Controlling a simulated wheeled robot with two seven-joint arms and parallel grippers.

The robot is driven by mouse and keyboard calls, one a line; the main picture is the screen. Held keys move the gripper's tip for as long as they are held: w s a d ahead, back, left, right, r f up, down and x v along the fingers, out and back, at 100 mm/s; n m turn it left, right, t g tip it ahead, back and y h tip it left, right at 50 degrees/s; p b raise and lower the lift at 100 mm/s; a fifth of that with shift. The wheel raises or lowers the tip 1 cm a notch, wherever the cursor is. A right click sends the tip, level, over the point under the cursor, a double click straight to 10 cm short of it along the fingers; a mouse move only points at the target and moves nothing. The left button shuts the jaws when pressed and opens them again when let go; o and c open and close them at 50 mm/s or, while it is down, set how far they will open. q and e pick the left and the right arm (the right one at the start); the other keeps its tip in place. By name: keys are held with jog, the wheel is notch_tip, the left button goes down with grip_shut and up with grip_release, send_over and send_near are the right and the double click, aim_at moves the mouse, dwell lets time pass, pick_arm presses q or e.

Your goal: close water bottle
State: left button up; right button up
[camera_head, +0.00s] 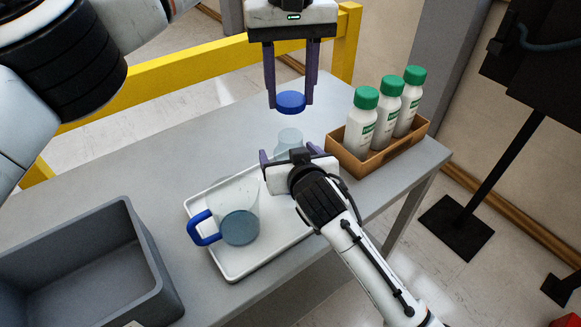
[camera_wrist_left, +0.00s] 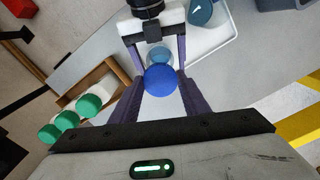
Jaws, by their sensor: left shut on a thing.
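A round blue cap (camera_head: 291,102) is held between the two purple fingers of my left gripper (camera_head: 290,100), above the translucent water bottle (camera_head: 289,138). The cap and the bottle are apart in the head view. In the left wrist view the blue cap (camera_wrist_left: 160,80) covers part of the bottle (camera_wrist_left: 158,54). My right gripper (camera_head: 287,155) reaches in from the lower right with its fingers on either side of the bottle. Its wrist hides the lower bottle, so contact there is unclear.
A clear mug with a blue handle (camera_head: 203,228) stands on the white tray (camera_head: 240,272). A brown box (camera_head: 374,164) with several green-capped white bottles stands at the right. A grey bin (camera_head: 150,262) is at the lower left. The table's left middle is clear.

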jog(key=shift+x, duration=0.85)
jog(key=c, duration=1.6)
pick_arm(q)
jog(key=shift+f, duration=2.5)
jog(key=shift+f, duration=0.9)
jog(key=shift+f, duration=0.5)
